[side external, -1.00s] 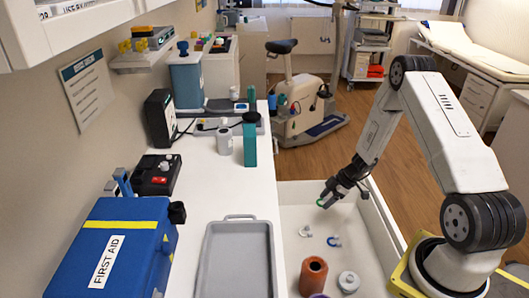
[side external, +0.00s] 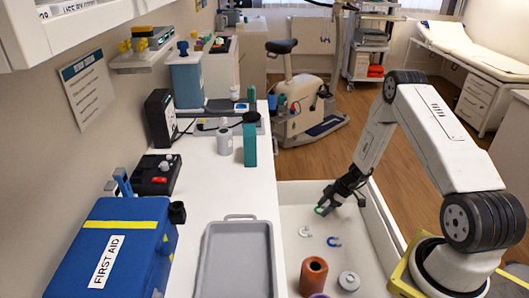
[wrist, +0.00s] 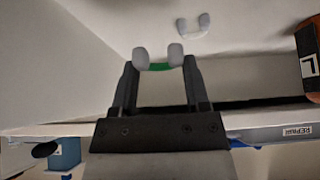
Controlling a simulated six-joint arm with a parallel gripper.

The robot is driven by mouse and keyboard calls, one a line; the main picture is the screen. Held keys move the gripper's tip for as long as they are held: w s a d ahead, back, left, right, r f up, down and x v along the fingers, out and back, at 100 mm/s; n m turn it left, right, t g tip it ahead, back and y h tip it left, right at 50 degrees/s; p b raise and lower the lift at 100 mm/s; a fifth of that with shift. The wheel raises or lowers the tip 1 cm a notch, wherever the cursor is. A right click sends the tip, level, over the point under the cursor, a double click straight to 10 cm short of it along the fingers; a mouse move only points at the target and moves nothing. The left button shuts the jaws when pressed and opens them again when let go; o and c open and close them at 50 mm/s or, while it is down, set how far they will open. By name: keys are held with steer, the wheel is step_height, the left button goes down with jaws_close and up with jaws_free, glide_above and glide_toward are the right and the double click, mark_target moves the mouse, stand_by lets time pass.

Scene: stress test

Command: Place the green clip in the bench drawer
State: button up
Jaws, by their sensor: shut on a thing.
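My gripper (side external: 323,206) is shut on the green clip (side external: 319,211), low over the far part of the open white bench drawer (side external: 357,230). In the wrist view a strip of the green clip (wrist: 159,67) shows between the two grey fingertips; the rest of it is hidden. I cannot tell whether the clip touches the drawer floor.
In the drawer lie a white clip (side external: 305,231), a blue-and-white clip (side external: 334,241), an orange cylinder (side external: 313,276) and a white round piece (side external: 349,281). A grey tray (side external: 238,262) lies on the bench to the left. The drawer floor right of the clips is clear.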

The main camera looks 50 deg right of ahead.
steer(key=shift+f, duration=0.4)
steer(key=o, duration=1.2)
steer(key=shift+r, duration=0.1)
steer(key=shift+r, duration=0.6)
steer(key=v, duration=1.2)
steer(key=shift+f, duration=0.1)
